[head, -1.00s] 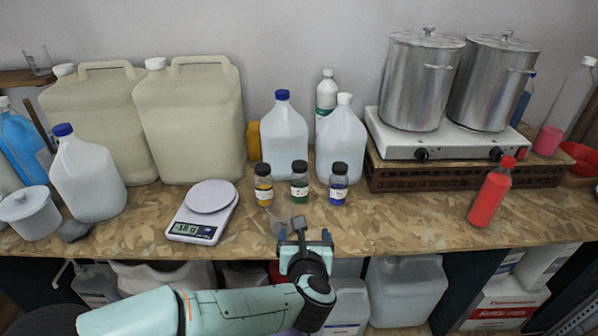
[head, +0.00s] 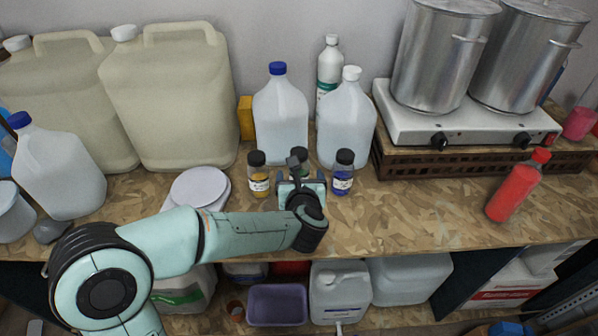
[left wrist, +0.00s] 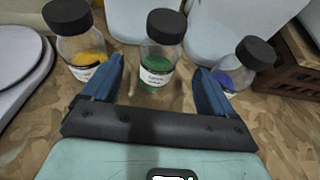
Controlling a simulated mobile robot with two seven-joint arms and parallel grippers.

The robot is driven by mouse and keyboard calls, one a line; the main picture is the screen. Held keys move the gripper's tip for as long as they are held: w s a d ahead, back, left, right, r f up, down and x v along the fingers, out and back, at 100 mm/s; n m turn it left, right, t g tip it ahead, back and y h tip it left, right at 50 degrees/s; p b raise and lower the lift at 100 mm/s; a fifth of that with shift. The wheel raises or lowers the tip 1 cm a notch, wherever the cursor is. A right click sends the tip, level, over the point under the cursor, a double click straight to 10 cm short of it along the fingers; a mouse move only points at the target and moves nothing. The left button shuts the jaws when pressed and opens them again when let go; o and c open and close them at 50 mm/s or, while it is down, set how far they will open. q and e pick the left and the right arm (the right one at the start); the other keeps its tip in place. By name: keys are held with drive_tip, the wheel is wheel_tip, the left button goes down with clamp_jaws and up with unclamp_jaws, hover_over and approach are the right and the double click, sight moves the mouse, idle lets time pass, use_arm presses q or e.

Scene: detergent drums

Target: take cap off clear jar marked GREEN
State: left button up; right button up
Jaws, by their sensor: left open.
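The clear jar with green contents (left wrist: 160,62) stands upright on the bench with its black cap (left wrist: 164,26) on. In the left wrist view it is between and just beyond the open fingers of my left gripper (left wrist: 158,88), apart from both. In the head view my left gripper (head: 301,180) hides most of this jar. A jar with yellow contents (head: 259,180) stands to its left and a jar with blue contents (head: 342,178) to its right, both with black caps. My right gripper is not in view.
Two white jugs (head: 281,120) stand close behind the jars. A kitchen scale (head: 200,188) is to the left. A hot plate with pots (head: 430,125) and a red bottle (head: 514,190) are to the right. The bench's front right is clear.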

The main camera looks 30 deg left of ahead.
sight(300, 171)
use_arm(q)
drive_tip(key=p+x, duration=0.1)
drive_tip(key=x, duration=0.6)
drive_tip(key=shift+w, duration=0.2)
drive_tip(key=shift+s, duration=0.1)
drive_tip(key=shift+c, duration=1.2)
drive_tip(key=c, duration=1)
wheel_tip(300, 171, up, 20)
drive_tip(key=p, duration=0.3)
drive_tip(key=shift+p, duration=0.35)
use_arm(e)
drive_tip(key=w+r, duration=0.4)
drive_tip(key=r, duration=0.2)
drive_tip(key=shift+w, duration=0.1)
use_arm(q)
drive_tip(key=o, duration=0.4)
drive_tip(key=c, duration=0.7)
drive_tip(key=shift+o, duration=0.2)
